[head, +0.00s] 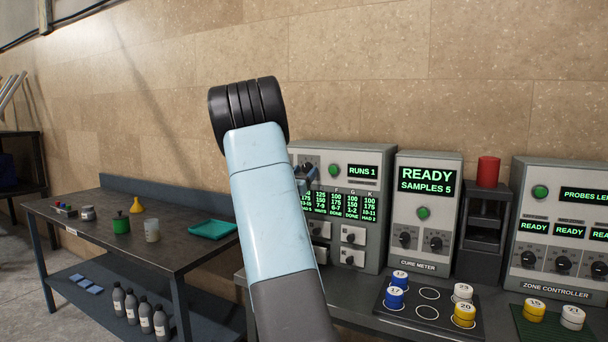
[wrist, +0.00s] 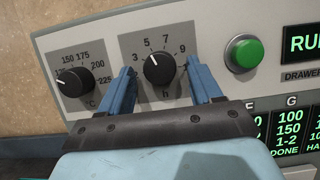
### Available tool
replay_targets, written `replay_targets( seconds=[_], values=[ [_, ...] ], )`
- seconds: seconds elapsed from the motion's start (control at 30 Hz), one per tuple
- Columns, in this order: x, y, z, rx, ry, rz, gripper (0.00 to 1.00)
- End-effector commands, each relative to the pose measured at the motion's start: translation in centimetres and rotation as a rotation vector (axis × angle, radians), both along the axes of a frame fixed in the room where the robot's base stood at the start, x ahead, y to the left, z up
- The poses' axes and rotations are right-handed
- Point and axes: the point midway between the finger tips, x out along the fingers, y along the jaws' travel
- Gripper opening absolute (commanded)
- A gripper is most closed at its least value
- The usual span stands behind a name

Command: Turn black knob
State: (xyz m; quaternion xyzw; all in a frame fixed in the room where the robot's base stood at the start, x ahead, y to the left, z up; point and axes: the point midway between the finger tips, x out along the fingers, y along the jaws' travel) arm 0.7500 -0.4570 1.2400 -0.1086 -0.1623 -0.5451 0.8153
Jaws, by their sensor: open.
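In the wrist view my gripper (wrist: 160,92) is open. Its two blue fingers stand either side of a black knob (wrist: 158,69) marked "h", with a scale showing 3, 5, 7 and 9. The knob's white pointer is turned up, just left of vertical, near 5. I cannot tell whether the fingers touch the knob. A second black knob (wrist: 74,82), marked °C with a scale up to 225, is left of the gripper; its pointer is turned to the left.
A green button (wrist: 243,53) is close to the right finger. The panel belongs to a grey unit (head: 380,158) reading "RUNS 1". A cure meter (head: 423,265) with black knobs and a zone controller (head: 556,294) stand to its right. Numbered samples lie on a black tray (head: 394,325) in front.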

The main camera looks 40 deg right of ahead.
Motion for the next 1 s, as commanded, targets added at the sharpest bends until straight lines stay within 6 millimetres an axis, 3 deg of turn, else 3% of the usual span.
replay_targets(
  seconds=[0.2,0.77,1.0],
  values=[
    [0.01,0.03,-0.02,0.0,0.0,0.0,0.62],
    [0.07,0.12,-0.03,0.001,0.001,0.002,0.09],
    [0.14,0.17,-0.03,0.008,-0.017,0.002,0.08]
  ],
)
